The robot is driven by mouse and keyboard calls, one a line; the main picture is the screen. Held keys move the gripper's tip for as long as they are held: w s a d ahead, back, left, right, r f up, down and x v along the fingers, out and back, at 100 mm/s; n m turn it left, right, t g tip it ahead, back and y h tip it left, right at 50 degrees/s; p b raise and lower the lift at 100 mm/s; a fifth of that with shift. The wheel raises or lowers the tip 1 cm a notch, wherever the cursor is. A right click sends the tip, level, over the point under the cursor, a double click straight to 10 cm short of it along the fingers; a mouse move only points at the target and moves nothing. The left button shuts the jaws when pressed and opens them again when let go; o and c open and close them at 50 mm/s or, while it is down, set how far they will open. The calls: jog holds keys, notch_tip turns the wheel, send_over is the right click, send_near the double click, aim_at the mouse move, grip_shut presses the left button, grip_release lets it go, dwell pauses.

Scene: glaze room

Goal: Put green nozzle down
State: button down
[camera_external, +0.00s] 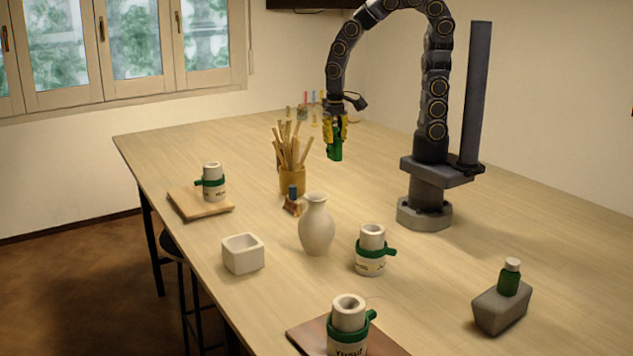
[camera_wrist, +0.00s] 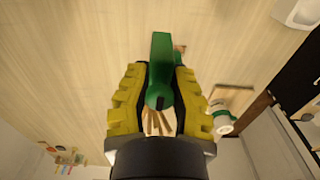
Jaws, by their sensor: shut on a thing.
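The green nozzle (camera_external: 335,150) is held by my gripper (camera_external: 335,128) in the air above the table, to the right of a pot of wooden tools. In the wrist view the green nozzle (camera_wrist: 161,70) sits between the two yellow fingers of my gripper (camera_wrist: 160,88), which are shut on it. The nozzle points down in the external view and is clear of the tabletop. Its upper end is hidden between the fingers.
The tool pot (camera_external: 292,181) stands beside the gripper. A vase (camera_external: 317,228), a white square bowl (camera_external: 243,254) and several cream cups with green bands, one of them here (camera_external: 371,258), stand nearer. A green bottle (camera_external: 509,281) sits on a grey block (camera_external: 501,309). Table right of the vase is partly clear.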

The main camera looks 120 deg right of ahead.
jog(key=shift+f, duration=9.25)
jog(key=c, duration=1.1)
grip_release()
jog(key=shift+f, duration=0.15)
